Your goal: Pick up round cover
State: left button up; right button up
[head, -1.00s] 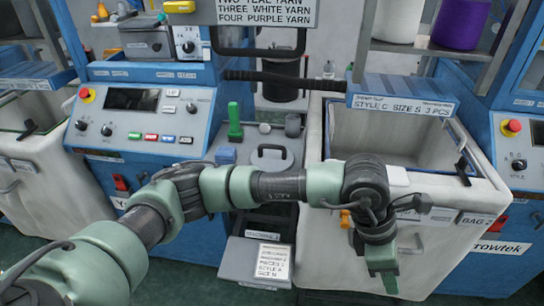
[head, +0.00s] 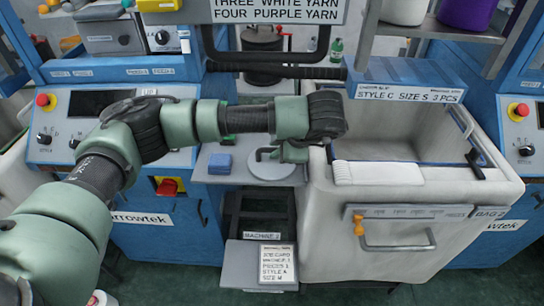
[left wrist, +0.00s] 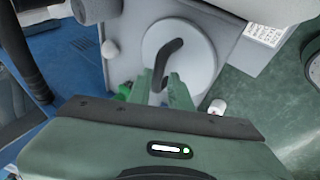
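The round cover (head: 266,169) is a pale grey disc on the small grey shelf between the blue machine and the white bin. My left arm hides part of it in the head view. In the left wrist view the round cover (left wrist: 203,62) shows nearly face-on, with a dark bar handle (left wrist: 166,58) across it. My left gripper (head: 292,153) is over the cover's right part. In the left wrist view the green fingers (left wrist: 162,92) stand apart, on either side of the handle's near end. Whether they touch it I cannot tell. My right gripper is not in view.
The white bin (head: 318,225) stands close on the right, with a white padded piece (head: 378,173) at its rim. A blue block (head: 220,163) lies left of the cover. A black bar (head: 285,71) runs behind my arm. A labelled grey step (head: 240,265) is below.

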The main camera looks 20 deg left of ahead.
aim_at(273, 150)
pick_arm(q)
jog(key=x, duration=0.3)
jog(key=shift+w+a+p, duration=0.15)
jog(key=shift+p, duration=0.15)
jog(key=shift+a+f, duration=0.1)
jog(key=shift+f, duration=0.1)
jog(key=shift+w, duration=0.1)
grip_shut()
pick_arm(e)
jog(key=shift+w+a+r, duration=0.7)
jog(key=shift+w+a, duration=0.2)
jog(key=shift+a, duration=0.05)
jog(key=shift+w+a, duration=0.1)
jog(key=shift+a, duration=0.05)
